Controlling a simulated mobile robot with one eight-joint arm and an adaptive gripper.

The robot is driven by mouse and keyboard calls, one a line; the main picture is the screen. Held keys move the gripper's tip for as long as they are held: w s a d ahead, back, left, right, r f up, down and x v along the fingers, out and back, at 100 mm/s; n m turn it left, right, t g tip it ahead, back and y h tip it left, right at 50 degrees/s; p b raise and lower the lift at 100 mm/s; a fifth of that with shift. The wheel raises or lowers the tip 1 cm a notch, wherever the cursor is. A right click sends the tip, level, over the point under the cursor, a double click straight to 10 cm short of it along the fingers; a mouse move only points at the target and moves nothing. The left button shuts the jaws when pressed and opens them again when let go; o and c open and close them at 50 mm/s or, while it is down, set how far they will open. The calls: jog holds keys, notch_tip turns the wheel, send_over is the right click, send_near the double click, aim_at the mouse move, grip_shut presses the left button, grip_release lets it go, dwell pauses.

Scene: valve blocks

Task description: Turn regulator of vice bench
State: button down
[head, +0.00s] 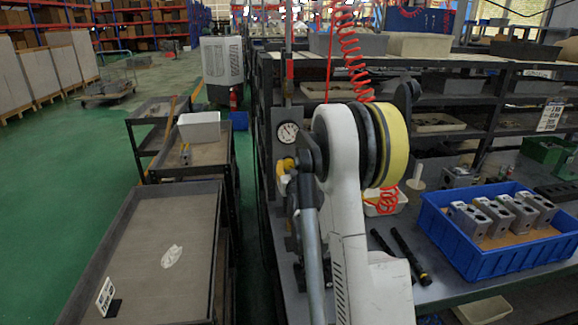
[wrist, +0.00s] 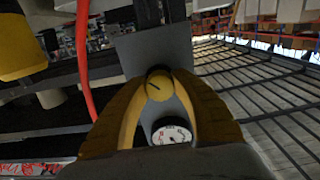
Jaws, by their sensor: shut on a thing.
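The regulator has a round yellow knob (wrist: 159,86) with a dark mark on its face, seen between my fingertips in the wrist view. My gripper (wrist: 158,92) is shut on this knob, one yellow-brown finger on each side. A round white gauge (wrist: 172,134) with a dark needle shows between the fingers; in the head view the gauge (head: 287,133) sits on a dark upright plate at the bench's left end. In the head view my gripper (head: 286,170) is at the plate just below the gauge, and my arm partly hides it. The knob cannot be made out clearly there.
A blue crate (head: 491,262) with several metal blocks stands on the bench at the right. Black-handled tools (head: 410,255) lie left of it. A red coiled hose (head: 352,55) hangs above. A grey cart (head: 130,270) stands at the left, with green floor beyond.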

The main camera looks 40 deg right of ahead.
jog(key=c, duration=1)
grip_release()
jog(key=shift+s, duration=0.1)
jog(key=v, duration=1.2)
